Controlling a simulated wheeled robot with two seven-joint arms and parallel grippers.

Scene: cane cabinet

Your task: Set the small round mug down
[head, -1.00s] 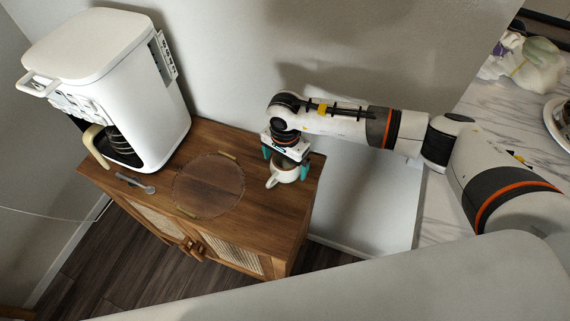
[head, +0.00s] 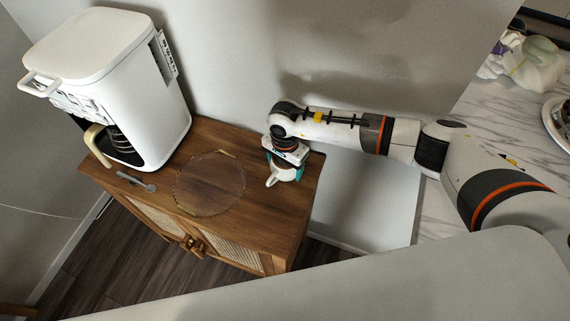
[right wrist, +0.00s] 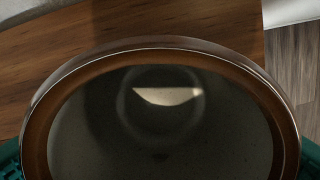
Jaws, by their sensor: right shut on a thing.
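The small round mug (head: 285,175) is white with a handle toward the lower left, and it is at the right end of the wooden cabinet top in the head view. My right gripper (head: 284,166) is above it with its teal fingers shut on the mug's sides. In the right wrist view the mug (right wrist: 160,120) fills the picture, with a brown rim and a dark, empty-looking inside. The teal fingers show at both lower corners. Whether the mug's base touches the wood is hidden. My left gripper is not in view.
A round glass tray (head: 209,184) with two handles lies left of the mug. A spoon (head: 136,181) and a white coffee machine (head: 110,85) are further left. The cabinet's (head: 262,225) right edge is close to the mug. A marble counter (head: 480,120) is at right.

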